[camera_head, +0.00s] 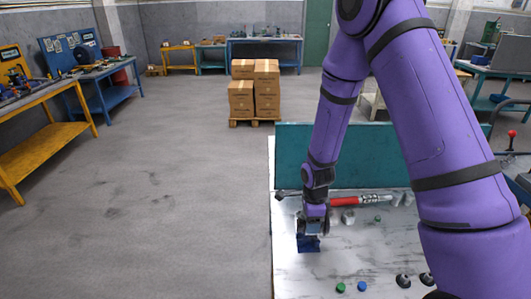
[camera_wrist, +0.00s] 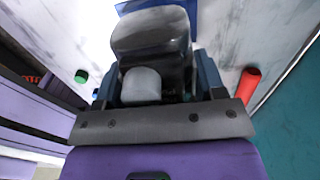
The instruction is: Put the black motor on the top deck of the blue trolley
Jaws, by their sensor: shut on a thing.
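The black motor (camera_wrist: 150,38) is between my gripper's (camera_wrist: 155,75) two dark blue fingers in the wrist view, with a rounded grey part at its near end. The gripper is shut on it. In the head view my gripper (camera_head: 309,232) points down over the left part of the light worktop, and a dark blue shape shows at its end. The motor is mostly hidden there, and I cannot tell whether it touches the worktop. I cannot make out a blue trolley for certain in either view.
The worktop (camera_head: 330,270) has a teal back panel (camera_head: 350,150). A red-and-white cylinder (camera_head: 345,201), a green cap (camera_head: 340,287) and a blue cap (camera_head: 362,286) lie on it. Stacked boxes (camera_head: 254,90) stand beyond. Open floor (camera_head: 150,190) lies left; benches line the walls.

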